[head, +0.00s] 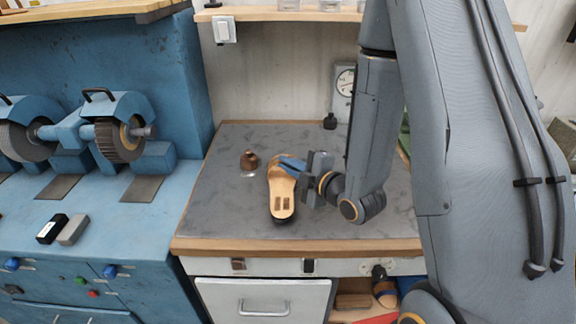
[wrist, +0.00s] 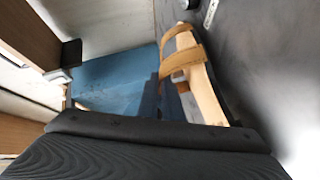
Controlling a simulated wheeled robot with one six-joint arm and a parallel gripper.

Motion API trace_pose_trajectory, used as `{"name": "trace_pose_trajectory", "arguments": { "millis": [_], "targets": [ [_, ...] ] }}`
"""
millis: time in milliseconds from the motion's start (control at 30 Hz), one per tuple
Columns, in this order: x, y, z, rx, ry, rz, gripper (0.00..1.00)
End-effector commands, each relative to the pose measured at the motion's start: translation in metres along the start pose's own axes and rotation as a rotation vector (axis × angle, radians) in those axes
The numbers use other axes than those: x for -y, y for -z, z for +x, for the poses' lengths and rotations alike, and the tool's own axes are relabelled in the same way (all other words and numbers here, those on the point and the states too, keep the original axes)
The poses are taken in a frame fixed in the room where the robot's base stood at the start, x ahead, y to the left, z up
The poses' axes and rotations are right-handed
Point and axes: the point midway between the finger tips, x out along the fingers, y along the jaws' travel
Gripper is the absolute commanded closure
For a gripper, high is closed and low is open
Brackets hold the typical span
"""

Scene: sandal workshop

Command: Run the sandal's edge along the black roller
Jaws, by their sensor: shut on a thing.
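A tan-soled sandal (head: 281,203) is at the grey worktable's middle, sole long-ways to the camera. My gripper (head: 301,172) is at its right side, shut on it; I cannot tell whether the sandal touches the tabletop. In the wrist view the sandal (wrist: 205,90) shows edge-on with tan straps, beside the dark fingers (wrist: 170,103). A blue part lies across the sandal in the head view. I cannot tell which is the black one.
A brown bottle (head: 249,160) stands left of the sandal, and a black one (head: 330,121) at the back of the worktable (head: 225,205). A black block (head: 52,228) and a grey block (head: 73,230) lie on the blue machine's front ledge. A dial device (head: 345,80) stands behind.

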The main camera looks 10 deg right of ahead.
Motion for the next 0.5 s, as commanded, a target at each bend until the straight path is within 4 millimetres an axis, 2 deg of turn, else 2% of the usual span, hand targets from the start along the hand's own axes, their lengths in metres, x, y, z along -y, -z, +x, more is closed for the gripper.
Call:
{"name": "trace_pose_trajectory", "arguments": {
  "millis": [33, 500],
  "targets": [
    [-0.008, 0.003, -0.002, -0.001, -0.002, -0.001, 1.0],
    [-0.047, 0.017, -0.011, -0.001, -0.004, -0.002, 1.0]
  ]
}}
